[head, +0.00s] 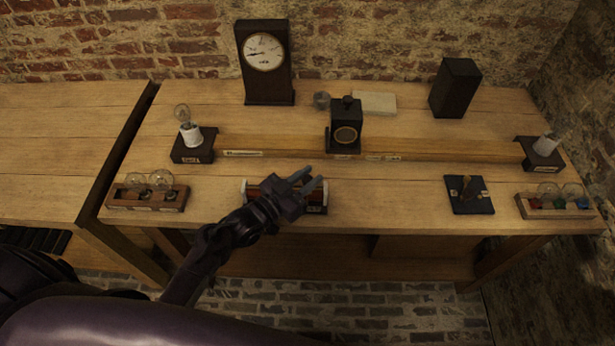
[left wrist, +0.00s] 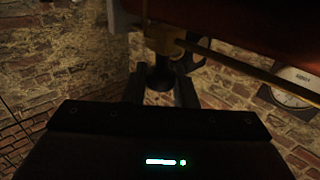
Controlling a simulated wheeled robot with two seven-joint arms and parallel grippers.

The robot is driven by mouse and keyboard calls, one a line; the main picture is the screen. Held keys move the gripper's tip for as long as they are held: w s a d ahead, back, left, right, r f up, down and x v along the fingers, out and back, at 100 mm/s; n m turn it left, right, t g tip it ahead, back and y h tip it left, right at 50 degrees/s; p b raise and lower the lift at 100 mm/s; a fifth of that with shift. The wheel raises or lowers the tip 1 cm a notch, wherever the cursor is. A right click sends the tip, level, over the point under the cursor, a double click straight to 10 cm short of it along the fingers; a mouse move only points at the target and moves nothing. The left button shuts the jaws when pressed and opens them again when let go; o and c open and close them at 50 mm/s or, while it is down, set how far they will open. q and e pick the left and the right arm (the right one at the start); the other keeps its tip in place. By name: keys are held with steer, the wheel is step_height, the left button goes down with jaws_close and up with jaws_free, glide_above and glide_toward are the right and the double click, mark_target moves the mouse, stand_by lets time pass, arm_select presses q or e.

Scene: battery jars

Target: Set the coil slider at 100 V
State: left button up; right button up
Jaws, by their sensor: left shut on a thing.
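The brass slider (left wrist: 163,38) sits on the rod with a dark knob (left wrist: 160,76). My left gripper (left wrist: 160,95) is shut on this knob, a finger on each side. No scale or voltage marks are readable. My right gripper is not in view.
A black dial box (head: 345,125) stands behind the coil, and a dark clock (head: 266,65) at the back. Lamp stands (head: 192,145) (head: 543,152) and bulb racks (head: 147,197) (head: 555,204) flank the bench. A switch (head: 469,194) is to the right. The bench between coil and switch is clear.

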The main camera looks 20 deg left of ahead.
arm_select(q)
steer(key=s+a, duration=0.1)
steer(key=a, duration=0.2)
steer(key=s+a, duration=0.1)
steer(key=a, duration=0.2)
steer(key=s+a+p, duration=0.1)
steer(key=a, duration=0.3)
jaws_close()
steer(key=shift+w, duration=0.1)
steer(key=o, duration=0.9)
jaws_free()
steer(key=b+v, duration=0.1)
steer(key=v, duration=0.5)
steer(key=shift+s+a+f, duration=0.1)
steer(key=shift+s+a, duration=0.05)
steer(key=shift+s, duration=0.25)
steer(key=shift+s+a+b, duration=0.25)
steer(key=shift+s+b, duration=0.05)
steer(key=shift+s, duration=0.15)
